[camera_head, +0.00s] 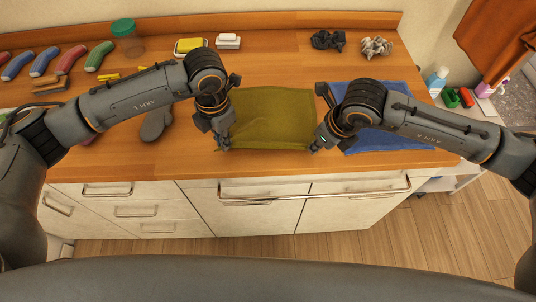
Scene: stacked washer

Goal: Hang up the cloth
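An olive-yellow cloth (270,115) lies spread flat on the wooden counter in front of me. My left gripper (223,142) is at the cloth's near left corner. My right gripper (317,146) is at its near right corner. Both point down, and their fingertips are too small and dark to tell whether they are open or pinch the cloth. A blue cloth (397,95) lies flat to the right, partly hidden by my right arm. A metal rail (350,193) runs along the cabinet front below the counter edge.
An orange cloth (497,38) hangs at the upper right, above bottles (437,78).

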